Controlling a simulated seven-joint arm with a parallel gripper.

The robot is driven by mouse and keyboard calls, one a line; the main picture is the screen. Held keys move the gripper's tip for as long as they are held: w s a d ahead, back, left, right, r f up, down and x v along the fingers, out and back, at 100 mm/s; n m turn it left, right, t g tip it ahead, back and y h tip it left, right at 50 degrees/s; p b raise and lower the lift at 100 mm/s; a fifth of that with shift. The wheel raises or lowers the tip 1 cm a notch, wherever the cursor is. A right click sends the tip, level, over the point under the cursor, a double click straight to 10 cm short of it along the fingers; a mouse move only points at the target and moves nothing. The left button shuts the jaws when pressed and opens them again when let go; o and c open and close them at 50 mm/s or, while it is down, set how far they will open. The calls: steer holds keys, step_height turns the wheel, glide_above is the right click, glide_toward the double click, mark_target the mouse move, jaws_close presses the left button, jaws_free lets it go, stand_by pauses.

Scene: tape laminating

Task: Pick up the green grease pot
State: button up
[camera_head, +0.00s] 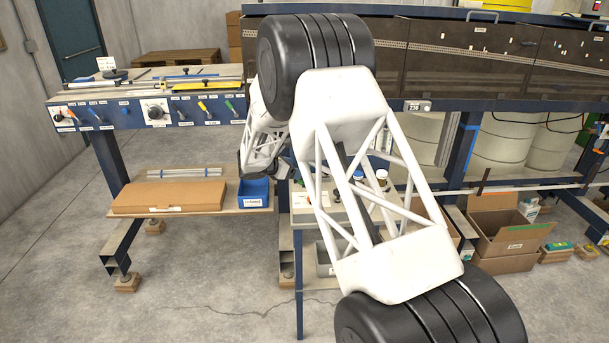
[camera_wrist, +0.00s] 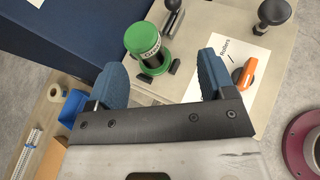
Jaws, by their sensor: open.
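The pot lies beyond the fingertips, nearer the left finger, and nothing is between the fingers. In the head view my arm covers most of the small table (camera_head: 302,218), and I cannot make out the pot there.
In the wrist view an orange-handled tool (camera_wrist: 244,73) lies on a white sheet (camera_wrist: 225,60) to the right. A dark-knobbed tool (camera_wrist: 273,14) and a dark-handled tool (camera_wrist: 172,18) are near the pot. A blue bin (camera_head: 254,194) sits on the low shelf, left of the table.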

steer(key=shift+w+a+f+n+t, duration=0.4)
steer(key=shift+w+a+f+n, duration=0.1)
steer(key=shift+w+a+f, duration=0.5)
steer(key=shift+d+f, duration=0.15)
steer(key=shift+d, duration=0.1)
steer(key=shift+x, duration=1.15)
steer(key=shift+d, duration=0.15)
steer(key=shift+x, duration=2.5)
steer(key=shift+s+d, duration=0.1)
steer(key=shift+c, duration=0.4)
steer(key=c, duration=1)
